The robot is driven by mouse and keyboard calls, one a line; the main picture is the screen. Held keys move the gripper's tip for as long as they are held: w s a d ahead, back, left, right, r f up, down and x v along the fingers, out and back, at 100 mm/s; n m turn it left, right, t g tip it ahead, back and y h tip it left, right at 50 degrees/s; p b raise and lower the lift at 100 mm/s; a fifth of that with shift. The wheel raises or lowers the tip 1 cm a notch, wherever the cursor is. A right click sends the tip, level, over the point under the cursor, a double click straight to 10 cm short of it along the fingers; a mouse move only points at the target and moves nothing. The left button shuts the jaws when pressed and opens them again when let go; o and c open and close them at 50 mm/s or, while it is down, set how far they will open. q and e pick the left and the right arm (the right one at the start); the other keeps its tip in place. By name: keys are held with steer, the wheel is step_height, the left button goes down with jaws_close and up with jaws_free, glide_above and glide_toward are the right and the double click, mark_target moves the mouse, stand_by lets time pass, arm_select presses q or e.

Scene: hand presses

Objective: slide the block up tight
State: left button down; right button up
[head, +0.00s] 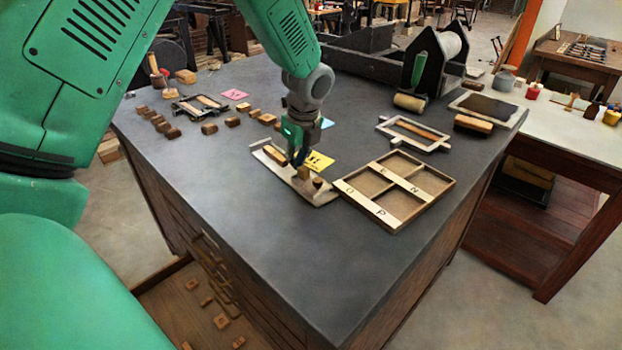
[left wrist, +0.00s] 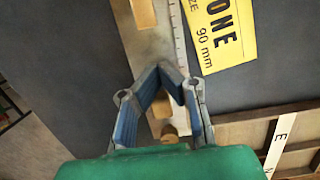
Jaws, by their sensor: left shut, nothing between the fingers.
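A flat metal tray with a ruled edge (head: 325,196) lies on the dark table top; it also shows in the left wrist view (left wrist: 174,48). One wooden block (head: 274,155) lies at its far-left end, at the top of the left wrist view (left wrist: 142,13). A second small wooden block (head: 304,173) and a round wooden knob (head: 317,183) stand nearer its other end. My left gripper (head: 297,163) is shut and empty, tips down over the tray between the blocks. In the left wrist view its fingertips (left wrist: 161,72) meet, with the second block partly hidden behind them. My right gripper is not in view.
A yellow card (head: 319,160) lies beside the tray. A wooden divided frame with letters (head: 447,187) sits close to its right. Several small wooden blocks (head: 209,128) are scattered to the left. The front table top is clear.

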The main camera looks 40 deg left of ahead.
mark_target(317, 175)
arm_select(q)
steer(key=shift+s+d+p, duration=0.1)
steer(key=shift+d+p, duration=0.2)
steer(key=shift+d, duration=0.15)
steer(key=shift+s+d+f+p, duration=0.1)
steer(key=shift+s+d+p, duration=0.2)
steer(key=shift+d, duration=0.7)
steer(key=shift+s+d+r+p, duration=0.15)
steer(key=shift+d+p, duration=0.3)
steer(key=shift+d, duration=0.5)
steer(key=shift+s+d+f+p, duration=0.2)
steer(key=shift+d+p, duration=0.15)
steer(key=shift+d, duration=0.65)
steer(key=c, duration=1.4)
jaws_free()
steer(key=shift+d, duration=0.1)
steer(key=shift+o, duration=0.2)
step_height(317, 175, up, 7)
steer(key=p, duration=0.8)
